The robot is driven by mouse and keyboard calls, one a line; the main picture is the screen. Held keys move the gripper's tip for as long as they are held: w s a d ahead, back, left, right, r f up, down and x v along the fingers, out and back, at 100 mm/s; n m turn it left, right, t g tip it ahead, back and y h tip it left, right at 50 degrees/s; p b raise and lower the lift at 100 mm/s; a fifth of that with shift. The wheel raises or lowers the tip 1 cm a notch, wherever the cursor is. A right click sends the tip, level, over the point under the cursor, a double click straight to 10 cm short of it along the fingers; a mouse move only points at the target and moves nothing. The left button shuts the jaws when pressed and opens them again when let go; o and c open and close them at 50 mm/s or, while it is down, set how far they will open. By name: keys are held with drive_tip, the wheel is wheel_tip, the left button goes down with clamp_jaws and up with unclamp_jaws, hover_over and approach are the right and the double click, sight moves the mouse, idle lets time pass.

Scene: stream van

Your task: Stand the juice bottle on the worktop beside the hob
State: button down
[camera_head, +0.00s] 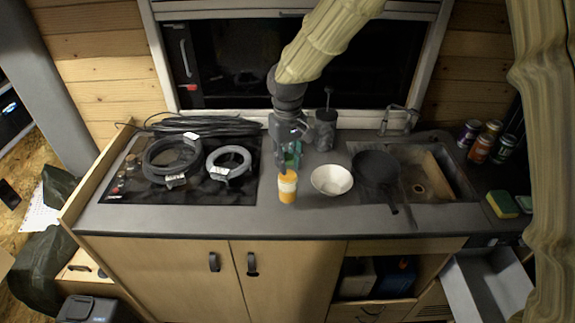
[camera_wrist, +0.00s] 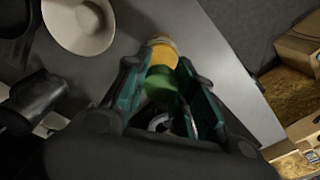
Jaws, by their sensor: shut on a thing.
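The juice bottle (camera_head: 287,188) is orange with a pale label and is upright just right of the hob (camera_head: 120,185), left of the white bowl (camera_head: 332,180). My gripper (camera_head: 289,163) comes down from above and is shut on its upper part. In the wrist view the green cap (camera_wrist: 165,85) and orange body (camera_wrist: 160,53) lie between the fingers. The bottle's base appears at the grey worktop (camera_head: 250,216), near the front edge; I cannot tell whether it touches.
Two coiled hoses (camera_head: 172,158) lie on the hob. A dark pan (camera_head: 377,168) is right of the bowl, by the sink (camera_head: 430,172). A dark canister (camera_head: 326,130) stands behind. Several cans (camera_head: 480,148) and a sponge (camera_head: 502,204) are at the right. Bare worktop runs along the front.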

drive_tip(key=shift+w+r, duration=0.1)
drive_tip(key=shift+w, duration=0.25)
drive_tip(key=shift+f+p, duration=1.05)
drive_tip(key=shift+f, duration=0.8)
drive_tip(key=shift+f, duration=0.2)
drive_tip(key=c, duration=1.2)
unclamp_jaws()
drive_tip(key=shift+o, duration=0.2)
drive_tip(key=shift+r, duration=0.15)
wheel_tip(320, 180, up, 12)
drive_tip(key=b, duration=0.3)
